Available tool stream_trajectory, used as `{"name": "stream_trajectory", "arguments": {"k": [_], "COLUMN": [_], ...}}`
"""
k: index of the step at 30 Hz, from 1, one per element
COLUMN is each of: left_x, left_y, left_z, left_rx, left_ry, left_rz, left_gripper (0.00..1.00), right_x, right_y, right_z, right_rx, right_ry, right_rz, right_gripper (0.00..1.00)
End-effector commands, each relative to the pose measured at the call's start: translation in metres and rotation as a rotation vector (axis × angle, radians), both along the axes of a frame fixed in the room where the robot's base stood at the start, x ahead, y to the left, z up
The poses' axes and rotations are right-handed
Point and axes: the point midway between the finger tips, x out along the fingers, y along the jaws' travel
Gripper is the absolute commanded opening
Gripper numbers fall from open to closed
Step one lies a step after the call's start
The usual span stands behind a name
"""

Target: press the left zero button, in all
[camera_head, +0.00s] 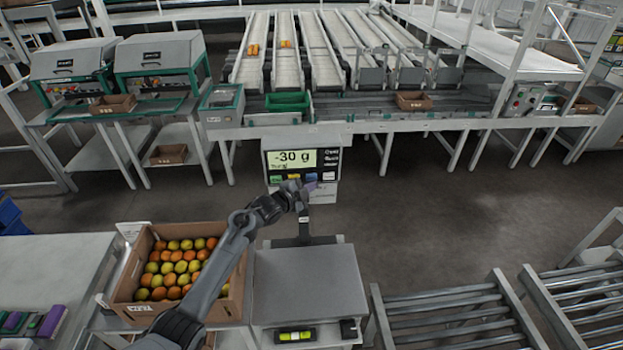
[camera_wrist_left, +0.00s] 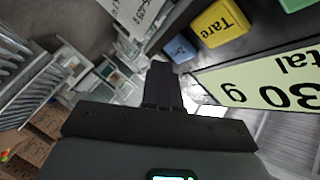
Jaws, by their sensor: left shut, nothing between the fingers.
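The scale display (camera_head: 296,159) stands on a post behind the weighing plate (camera_head: 308,285) and reads -30 g. A row of coloured buttons runs below its screen. In the left wrist view the yellow Tare button (camera_wrist_left: 219,24) and a smaller-looking blue button (camera_wrist_left: 180,48) show upside down; the blue one's label is hard to read. My left gripper (camera_head: 302,190) is shut and empty, just in front of the button row. In the wrist view its fingertips (camera_wrist_left: 163,72) are close to the blue button and partly cover the panel there. I cannot tell whether they touch it. My right gripper is not visible.
Roller conveyors (camera_head: 450,312) lie to the right. A sorting line (camera_head: 345,128) runs behind the display. The weighing plate is bare.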

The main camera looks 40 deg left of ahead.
Motion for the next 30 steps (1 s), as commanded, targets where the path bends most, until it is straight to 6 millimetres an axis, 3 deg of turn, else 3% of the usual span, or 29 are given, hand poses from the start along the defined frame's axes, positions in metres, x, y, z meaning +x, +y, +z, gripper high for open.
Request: {"name": "stream_trajectory", "arguments": {"k": [30], "left_x": [0.0055], "left_y": [0.0058], "left_z": [0.0002], "left_rx": [0.000], "left_ry": [-0.002], "left_rz": [0.001], "left_gripper": [0.00], "right_x": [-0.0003], "right_y": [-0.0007], "right_z": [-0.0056], "right_rx": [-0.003], "right_ry": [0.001], "right_rz": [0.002], "right_gripper": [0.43]}}
